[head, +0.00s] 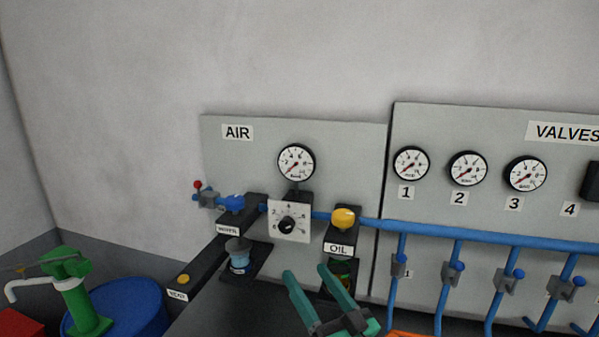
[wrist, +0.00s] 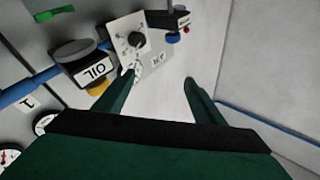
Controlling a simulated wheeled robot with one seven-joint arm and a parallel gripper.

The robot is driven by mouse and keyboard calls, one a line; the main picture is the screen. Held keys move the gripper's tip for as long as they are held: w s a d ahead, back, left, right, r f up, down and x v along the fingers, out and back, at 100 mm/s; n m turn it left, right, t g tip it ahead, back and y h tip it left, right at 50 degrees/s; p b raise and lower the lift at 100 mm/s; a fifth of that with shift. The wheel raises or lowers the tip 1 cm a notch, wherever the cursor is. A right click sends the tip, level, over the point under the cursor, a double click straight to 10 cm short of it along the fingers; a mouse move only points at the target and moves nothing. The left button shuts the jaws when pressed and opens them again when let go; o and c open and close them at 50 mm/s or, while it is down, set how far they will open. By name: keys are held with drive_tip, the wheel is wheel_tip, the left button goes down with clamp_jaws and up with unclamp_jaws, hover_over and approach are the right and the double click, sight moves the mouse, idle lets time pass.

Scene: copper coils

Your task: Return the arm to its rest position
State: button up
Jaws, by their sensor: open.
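My gripper (head: 308,276) shows at the bottom centre of the head view, with its two green fingers spread apart and nothing between them. In the wrist view my gripper (wrist: 160,78) also shows open, with pale wall behind the gap. In the head view it appears in front of the lower part of the AIR panel (head: 350,145), overlapping the area below the OIL unit (head: 344,220). Most of my arm is out of view.
A knob plate (head: 290,222), a gauge (head: 296,162) and a blue-topped unit (head: 232,203) sit left of OIL. Blue pipes (head: 480,236) with several valves run right. A green hand pump (head: 75,290) and blue drum (head: 125,305) stand lower left.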

drive_tip(key=s+a+f+m+h, duration=0.1)
drive_tip(key=s+f+m+h, duration=0.5)
drive_tip(key=f, duration=0.7)
drive_tip(key=s+a+f+m+h, duration=0.1)
drive_tip(key=s+f+m+h, duration=0.35)
drive_tip(key=f, duration=0.95)
drive_tip(key=s+f+n+g, duration=0.1)
drive_tip(key=s+n, duration=0.3)
drive_tip(key=s, duration=1.1)
drive_tip(key=s+f+n+g, duration=0.1)
drive_tip(key=s+f+n, duration=0.2)
drive_tip(key=s, duration=1.1)
drive_tip(key=shift+s+a+f+n+g, duration=0.15)
drive_tip(key=shift+s+f+n+g, duration=0.25)
drive_tip(key=shift+f, duration=0.45)
